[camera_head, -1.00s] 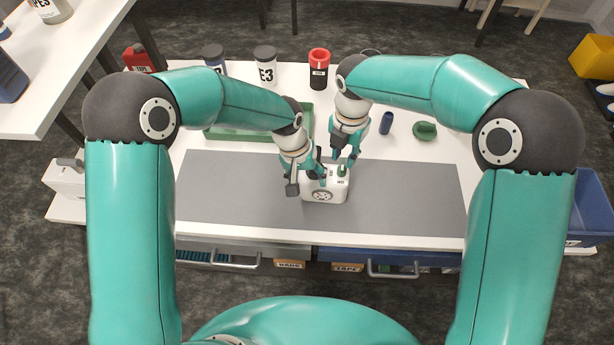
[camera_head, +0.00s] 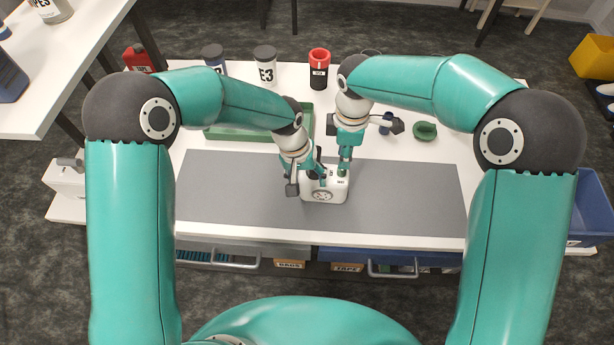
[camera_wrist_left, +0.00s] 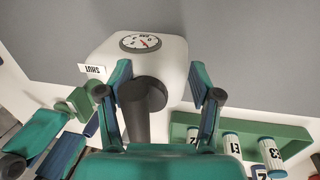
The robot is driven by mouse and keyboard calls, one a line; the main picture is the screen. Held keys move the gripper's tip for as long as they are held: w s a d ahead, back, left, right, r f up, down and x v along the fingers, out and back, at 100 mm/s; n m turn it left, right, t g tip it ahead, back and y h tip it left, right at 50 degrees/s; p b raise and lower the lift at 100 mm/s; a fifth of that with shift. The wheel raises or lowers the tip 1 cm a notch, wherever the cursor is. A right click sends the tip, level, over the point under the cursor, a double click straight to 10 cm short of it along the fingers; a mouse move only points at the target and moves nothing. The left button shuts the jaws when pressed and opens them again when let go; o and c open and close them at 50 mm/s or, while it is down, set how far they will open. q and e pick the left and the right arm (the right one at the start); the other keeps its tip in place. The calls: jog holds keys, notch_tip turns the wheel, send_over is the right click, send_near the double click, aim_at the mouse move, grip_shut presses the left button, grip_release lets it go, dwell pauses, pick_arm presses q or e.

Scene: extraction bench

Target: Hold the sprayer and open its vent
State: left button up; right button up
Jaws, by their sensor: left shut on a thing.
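The sprayer (camera_head: 324,192) is a white box with a round gauge on its front, upright on the grey mat. It fills the top of the left wrist view (camera_wrist_left: 170,55), where a small label reads SHUT. My left gripper (camera_head: 318,176) is shut on the sprayer's dark handle (camera_wrist_left: 140,100), which shows between its fingers. My right gripper (camera_head: 344,170) points down at the sprayer's top right, at the green vent knob (camera_wrist_left: 80,102). The fingers largely hide the knob in the head view, and I cannot tell whether they grip it.
A green tray (camera_head: 225,134) lies behind my left forearm. A blue bottle, a white E3 bottle (camera_head: 265,68) and a red-black container (camera_head: 319,70) stand at the back. A green round object (camera_head: 425,131) lies to the right. The mat (camera_head: 415,200) is clear on both sides.

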pick_arm(q)
jog(key=shift+s+f, duration=0.15)
pick_arm(e)
jog(key=n, duration=1.6)
jog(key=shift+n, duration=0.7)
notch_tip(320, 180, down, 5)
jog(key=shift+f, duration=0.1)
grip_shut()
